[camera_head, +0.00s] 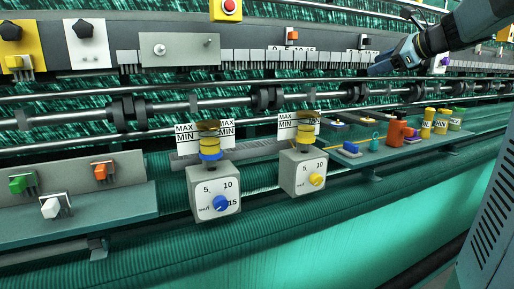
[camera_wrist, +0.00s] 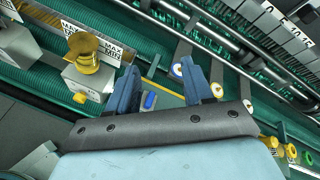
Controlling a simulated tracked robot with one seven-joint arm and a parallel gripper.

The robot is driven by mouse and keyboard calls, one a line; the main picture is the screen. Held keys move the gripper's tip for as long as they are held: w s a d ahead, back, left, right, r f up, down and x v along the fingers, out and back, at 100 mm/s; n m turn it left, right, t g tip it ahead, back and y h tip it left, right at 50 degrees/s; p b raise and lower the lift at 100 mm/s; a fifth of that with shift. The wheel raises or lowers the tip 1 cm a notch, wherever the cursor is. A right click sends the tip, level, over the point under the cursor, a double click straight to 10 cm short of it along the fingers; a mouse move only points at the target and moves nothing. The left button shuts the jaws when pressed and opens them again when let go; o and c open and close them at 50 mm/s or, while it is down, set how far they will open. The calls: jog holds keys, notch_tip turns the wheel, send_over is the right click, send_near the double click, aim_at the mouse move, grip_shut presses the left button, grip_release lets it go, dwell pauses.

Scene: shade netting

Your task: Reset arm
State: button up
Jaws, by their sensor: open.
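My arm reaches in from the upper right in the head view, with my gripper (camera_head: 382,66) in front of the upper rail of the machine. In the wrist view my gripper (camera_wrist: 160,88) shows two blue fingers spread apart with nothing between them.
Two grey dial boxes, one with a blue knob (camera_head: 214,195) and one with a yellow knob (camera_head: 303,173), stand at the machine's front. An orange bottle (camera_head: 396,133) and yellow containers (camera_head: 428,124) stand on the right shelf. A grey cabinet (camera_head: 492,220) is at right.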

jog(key=s+a+f+n+g+h, duration=0.1)
jog(key=s+a+f+n+g, duration=0.1)
jog(key=s+a+f+n, duration=0.5)
jog(key=s+a+f+n+g+h, duration=0.2)
jog(key=s+a+f+n, duration=0.25)
jog(key=s, duration=0.45)
jog(key=s+f+n+g+h, duration=0.1)
jog(key=s+f+n+h, duration=0.3)
jog(key=s+f+n, duration=0.7)
jog(key=s+f, duration=0.1)
jog(key=s, duration=0.3)
jog(key=shift+d+g, duration=0.25)
jog(key=shift+g, duration=0.05)
jog(key=shift+c, duration=0.2)
jog(key=shift+c, duration=0.6)
jog(key=shift+w, duration=0.1)
